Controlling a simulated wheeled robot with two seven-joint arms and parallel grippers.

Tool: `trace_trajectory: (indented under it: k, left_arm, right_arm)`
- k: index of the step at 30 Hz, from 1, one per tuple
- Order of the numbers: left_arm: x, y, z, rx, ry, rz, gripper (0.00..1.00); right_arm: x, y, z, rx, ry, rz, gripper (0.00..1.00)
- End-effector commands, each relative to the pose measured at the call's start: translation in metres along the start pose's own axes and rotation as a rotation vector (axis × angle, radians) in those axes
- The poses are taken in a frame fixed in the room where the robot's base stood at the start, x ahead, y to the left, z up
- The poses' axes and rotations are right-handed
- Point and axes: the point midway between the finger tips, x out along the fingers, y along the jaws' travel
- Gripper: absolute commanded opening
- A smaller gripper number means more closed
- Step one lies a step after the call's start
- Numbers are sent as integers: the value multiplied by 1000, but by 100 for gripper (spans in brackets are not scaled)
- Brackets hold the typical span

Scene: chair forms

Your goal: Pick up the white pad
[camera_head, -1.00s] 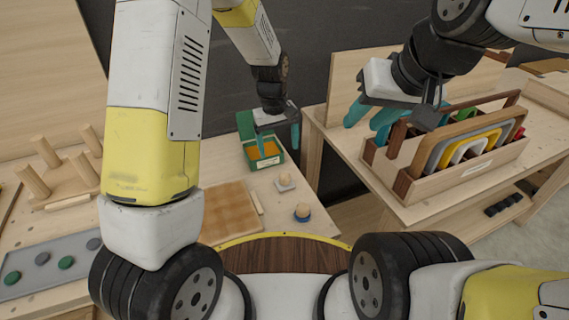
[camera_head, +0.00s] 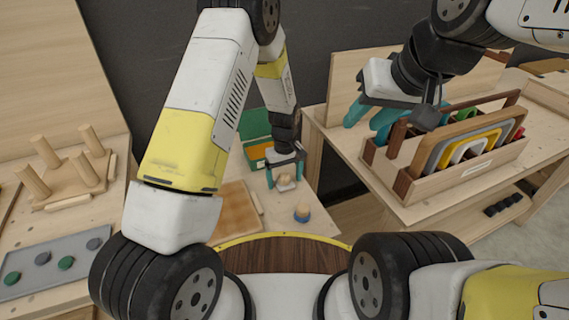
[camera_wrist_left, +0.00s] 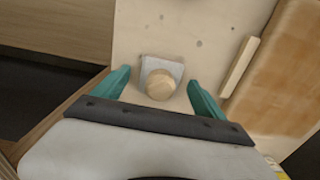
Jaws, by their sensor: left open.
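The white pad (camera_wrist_left: 148,64) is a small pale square with a round wooden knob (camera_wrist_left: 161,85) on top. It lies on the wooden table, and in the head view the pad (camera_head: 286,187) shows partly between my left fingers. My left gripper (camera_wrist_left: 158,92) is open, with one teal finger on either side of the knob and a gap on both sides. My right gripper (camera_head: 367,116) is at the wooden carrier on the right-hand table; its teal fingers look spread apart.
A green box (camera_head: 255,150) is behind. The wooden carrier (camera_head: 440,185) holds several coloured forms.

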Motion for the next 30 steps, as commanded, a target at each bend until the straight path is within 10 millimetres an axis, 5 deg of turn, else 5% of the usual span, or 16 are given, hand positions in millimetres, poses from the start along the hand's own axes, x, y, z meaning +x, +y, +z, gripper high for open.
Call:
trace_trajectory:
  k: [7, 18, 25, 30]
  left_arm:
    - [1, 0, 0, 0, 0, 0, 78]
    - [1, 0, 0, 0, 0, 0, 9]
    - [-4, 0, -1, 0, 2, 1, 9]
    - [-31, 1, -1, 0, 4, 3, 9]
  right_arm:
    - [0, 0, 0, 0, 0, 0, 36]
    - [0, 0, 0, 0, 0, 0, 36]
    - [0, 0, 0, 0, 0, 0, 36]
    - [0, 0, 0, 0, 0, 0, 36]
